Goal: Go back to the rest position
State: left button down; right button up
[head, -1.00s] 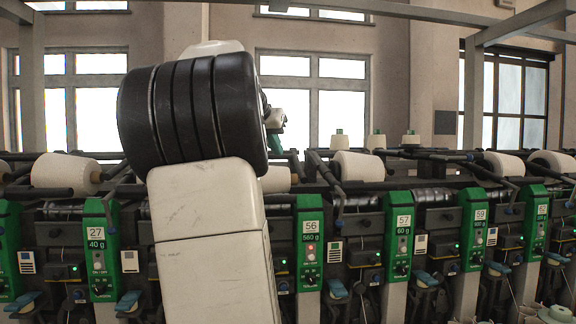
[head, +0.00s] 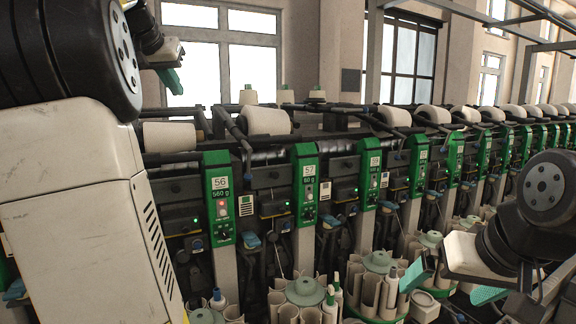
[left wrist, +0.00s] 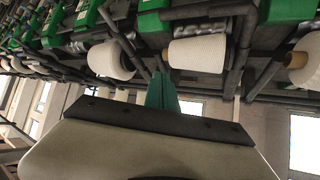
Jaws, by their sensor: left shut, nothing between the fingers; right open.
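My left arm rises large at the left of the head view. Its gripper (head: 172,78) is at the upper left, in front of the window and above the winder's top rail. Its green fingers are shut with nothing between them, as the left wrist view also shows (left wrist: 161,93). My right gripper (head: 450,284) is at the lower right, low in front of the machine. Its two green fingers are spread apart and hold nothing. Part of my left arm hides the left side of the machine.
The cone winder runs across with green panels such as number 56 (head: 220,197) and number 57 (head: 306,184). White yarn cones (head: 266,121) sit along its top. Below are round holders with green discs (head: 305,291) and bobbins, close to my right gripper.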

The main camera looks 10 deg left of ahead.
pick_arm(q)
jog(key=s+d+f+m+g+h, duration=0.1)
jog(key=s+d+f, duration=0.5)
jog(key=d+f, duration=0.4)
jog(key=s+d+f+g+h, duration=0.1)
jog(key=s+d+f, duration=0.5)
jog(key=d+f, duration=0.4)
jog(key=s+d+f+m+g+h, duration=0.1)
jog(key=s+d+f+g+h, duration=0.1)
jog(key=s+d+f, duration=0.5)
jog(key=d+f, duration=0.3)
jog(key=f, duration=0.1)
jog(key=shift+f+m, duration=0.3)
jog(key=shift+f, duration=0.05)
jog(key=shift+s, duration=0.1)
